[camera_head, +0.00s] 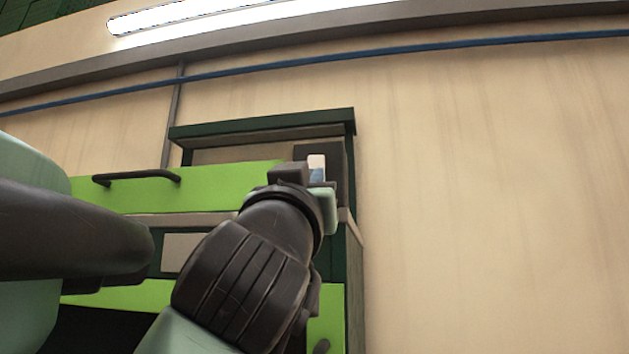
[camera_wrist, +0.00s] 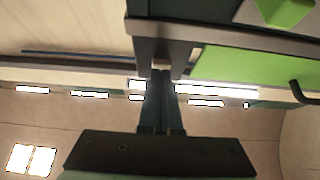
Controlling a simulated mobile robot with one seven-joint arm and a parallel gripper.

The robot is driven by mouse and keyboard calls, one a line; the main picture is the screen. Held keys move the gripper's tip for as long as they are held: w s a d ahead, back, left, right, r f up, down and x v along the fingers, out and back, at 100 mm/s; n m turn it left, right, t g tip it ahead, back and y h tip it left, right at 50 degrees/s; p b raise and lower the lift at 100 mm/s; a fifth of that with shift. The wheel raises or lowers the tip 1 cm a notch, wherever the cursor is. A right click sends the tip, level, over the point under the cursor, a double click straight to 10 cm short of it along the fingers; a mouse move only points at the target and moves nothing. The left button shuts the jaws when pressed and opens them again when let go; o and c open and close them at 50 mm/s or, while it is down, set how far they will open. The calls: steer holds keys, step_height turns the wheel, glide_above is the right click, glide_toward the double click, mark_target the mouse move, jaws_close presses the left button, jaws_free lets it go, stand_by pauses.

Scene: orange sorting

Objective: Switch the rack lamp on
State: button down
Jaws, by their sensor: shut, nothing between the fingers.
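The rack (camera_head: 262,125) has a dark green frame and bright green drawer fronts. A dark square plate (camera_head: 334,158) is at its upper right, with a small pale piece (camera_head: 316,161) in front of it; I cannot tell whether this is the lamp's switch. My gripper (camera_wrist: 160,74) is shut and empty. In the wrist view its fingertips are in front of a dark block (camera_wrist: 162,50) below a grey rail; I cannot tell whether they touch it. In the head view my wrist hides most of the fingers. I cannot identify the rack lamp or see whether it is lit.
A green drawer (camera_head: 215,187) with a black handle (camera_head: 137,177) is left of my gripper. A lit tube light (camera_head: 200,14) runs along the top of the beige wall (camera_head: 490,180). A blue pipe (camera_head: 440,48) crosses it. The space right of the rack is clear.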

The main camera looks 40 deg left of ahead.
steer(key=shift+s+d+r, duration=0.1)
steer(key=shift+s+d, duration=0.05)
steer(key=shift+s, duration=0.1)
steer(key=shift+w, duration=0.1)
steer(key=b, duration=0.1)
steer(key=t+b, duration=0.1)
steer(key=shift+w+a+f+t+b, duration=0.2)
steer(key=shift+w+a+t+b, duration=0.1)
steer(key=shift+w+b, duration=0.1)
steer(key=shift+f, duration=0.1)
